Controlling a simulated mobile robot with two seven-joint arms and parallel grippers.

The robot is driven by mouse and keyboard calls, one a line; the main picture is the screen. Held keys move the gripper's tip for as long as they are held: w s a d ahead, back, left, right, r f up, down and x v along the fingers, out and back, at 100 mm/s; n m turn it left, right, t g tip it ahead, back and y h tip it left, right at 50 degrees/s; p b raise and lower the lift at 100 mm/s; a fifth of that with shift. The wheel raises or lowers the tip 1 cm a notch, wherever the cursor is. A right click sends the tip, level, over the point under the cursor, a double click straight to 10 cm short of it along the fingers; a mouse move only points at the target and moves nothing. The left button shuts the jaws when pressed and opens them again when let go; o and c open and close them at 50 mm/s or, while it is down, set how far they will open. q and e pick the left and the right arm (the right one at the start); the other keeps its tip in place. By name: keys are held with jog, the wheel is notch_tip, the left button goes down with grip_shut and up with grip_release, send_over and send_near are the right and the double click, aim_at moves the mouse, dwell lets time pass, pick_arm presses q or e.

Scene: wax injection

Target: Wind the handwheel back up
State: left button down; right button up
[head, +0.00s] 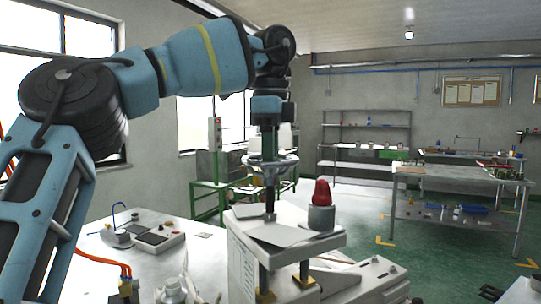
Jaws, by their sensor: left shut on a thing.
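The handwheel (289,161) is a grey ring at the top of a press, near the middle of the head view. Its screw (270,198) runs down to a grey top plate (290,236). My left gripper (269,150) points straight down at the wheel from above and is shut on it. The gripper body hides part of the wheel's middle and far rim.
A red domed piece on a grey base (321,192) stands on the plate, right of the screw. A white bench (190,262) with small tools lies at lower left. A work table (460,178) and shelves stand behind; green floor is clear between.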

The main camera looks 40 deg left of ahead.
pick_arm(q)
jog(key=shift+n, duration=0.6)
jog(key=c, duration=1.2)
grip_release()
jog(key=shift+a, duration=0.1)
